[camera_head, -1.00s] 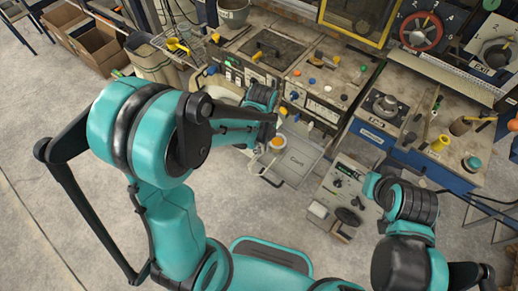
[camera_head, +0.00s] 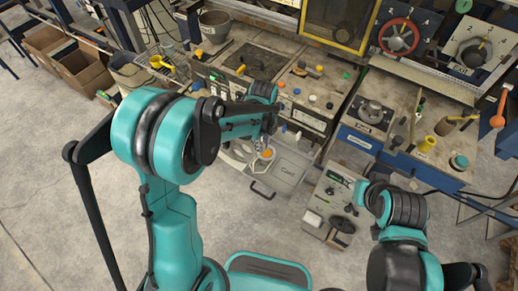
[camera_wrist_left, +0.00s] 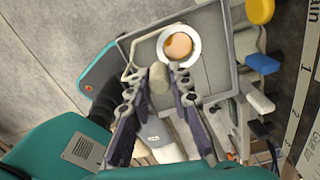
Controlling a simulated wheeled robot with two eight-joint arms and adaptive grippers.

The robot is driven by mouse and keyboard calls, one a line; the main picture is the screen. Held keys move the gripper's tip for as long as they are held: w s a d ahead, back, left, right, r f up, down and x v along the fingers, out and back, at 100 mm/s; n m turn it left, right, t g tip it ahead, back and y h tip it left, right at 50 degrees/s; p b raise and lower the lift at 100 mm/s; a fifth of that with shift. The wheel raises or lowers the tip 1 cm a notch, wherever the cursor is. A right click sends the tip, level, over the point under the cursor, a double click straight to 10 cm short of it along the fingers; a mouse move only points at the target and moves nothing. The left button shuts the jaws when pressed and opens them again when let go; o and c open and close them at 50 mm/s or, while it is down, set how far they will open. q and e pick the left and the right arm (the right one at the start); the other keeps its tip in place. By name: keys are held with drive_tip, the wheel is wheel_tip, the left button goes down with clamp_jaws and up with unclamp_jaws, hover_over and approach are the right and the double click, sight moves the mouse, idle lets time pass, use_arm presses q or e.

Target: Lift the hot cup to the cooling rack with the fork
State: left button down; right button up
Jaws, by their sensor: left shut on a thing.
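The cup shows as a white ring with orange contents (camera_wrist_left: 179,46) in the left wrist view, over the grey tray (camera_wrist_left: 215,25). In the head view the cup (camera_head: 267,154) is small, at the left part of the tray marked "Cool" (camera_head: 290,171). My left gripper (camera_wrist_left: 158,95) is shut on a beige rounded handle (camera_wrist_left: 158,78), which appears to be the fork's. The handle points towards the cup; I cannot tell whether the fork touches it. In the head view my left gripper (camera_head: 264,141) is just above the cup. My right gripper's fingers do not show.
A worn workbench (camera_head: 262,60) with knobs and buttons stands behind the tray. A small panel box (camera_head: 330,205) stands right of the tray, beside my right arm. A yellow-handled tool (camera_head: 165,66) lies in a wire basket at the left. Open floor is in front.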

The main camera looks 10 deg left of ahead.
use_arm(q)
drive_tip(key=shift+w+d, duration=0.3)
drive_tip(key=shift+w, duration=0.5)
drive_tip(key=shift+w+d, duration=0.25)
drive_tip(key=shift+w, duration=0.5)
drive_tip(key=shift+r, duration=0.1)
wheel_tip(320, 180, up, 7)
drive_tip(key=p, duration=0.4)
drive_tip(key=shift+r+p, duration=0.2)
drive_tip(key=shift+p, duration=0.15)
idle(0.6)
drive_tip(key=shift+s, duration=0.1)
drive_tip(key=s+a+r+p, duration=0.2)
drive_tip(key=s+r+p, duration=0.2)
drive_tip(key=s+r, duration=0.1)
drive_tip(key=shift+s+r, duration=0.3)
drive_tip(key=shift+r, duration=0.2)
idle(0.7)
drive_tip(key=shift+w+a, duration=0.1)
drive_tip(key=shift+a, duration=0.05)
